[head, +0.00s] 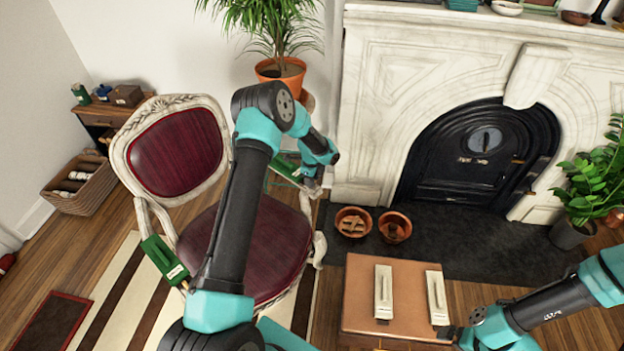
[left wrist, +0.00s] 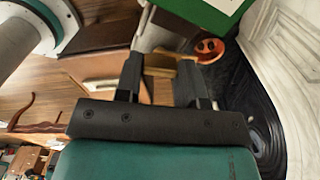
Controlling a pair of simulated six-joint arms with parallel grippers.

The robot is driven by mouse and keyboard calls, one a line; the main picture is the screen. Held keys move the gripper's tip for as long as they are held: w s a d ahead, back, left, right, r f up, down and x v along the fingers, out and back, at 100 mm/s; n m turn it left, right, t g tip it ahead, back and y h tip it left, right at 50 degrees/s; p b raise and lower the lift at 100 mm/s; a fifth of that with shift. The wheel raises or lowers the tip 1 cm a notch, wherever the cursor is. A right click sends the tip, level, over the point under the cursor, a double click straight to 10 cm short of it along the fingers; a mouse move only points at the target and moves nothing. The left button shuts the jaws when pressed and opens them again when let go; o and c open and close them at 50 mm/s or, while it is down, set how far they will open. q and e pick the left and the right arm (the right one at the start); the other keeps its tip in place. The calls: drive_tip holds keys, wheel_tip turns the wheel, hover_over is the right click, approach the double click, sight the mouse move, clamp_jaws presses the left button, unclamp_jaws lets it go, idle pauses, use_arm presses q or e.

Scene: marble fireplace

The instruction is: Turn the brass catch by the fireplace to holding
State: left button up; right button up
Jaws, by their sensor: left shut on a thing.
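My left gripper (head: 313,186) is beside the left edge of the fireplace, low and behind the chair. In the left wrist view its two dark fingers (left wrist: 160,85) are shut on a brass-coloured piece (left wrist: 160,70), which appears to be the brass catch. A green panel with a white label (left wrist: 212,10) is just beyond the fingers; a green piece also shows beside the gripper in the head view (head: 285,164). The catch's marking and exact angle are hidden. My right gripper (head: 452,334) is low at the right, by a tan board; its jaws are unclear.
A red-seated chair (head: 250,250) stands left of the fireplace (head: 385,100). A potted plant (head: 282,72) is behind my left arm. Two terracotta bowls (head: 394,226) sit on the dark hearth. The tan board (head: 408,285) bears two pale pieces. A green box (head: 163,257) is at the chair's left.

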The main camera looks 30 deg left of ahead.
use_arm(q)
drive_tip(key=n, duration=1.1)
drive_tip(key=shift+n, duration=2.2)
drive_tip(key=o, duration=0.9)
drive_tip(key=shift+o, duration=0.2)
wheel_tip(320, 180, up, 17)
drive_tip(key=shift+r, duration=0.2)
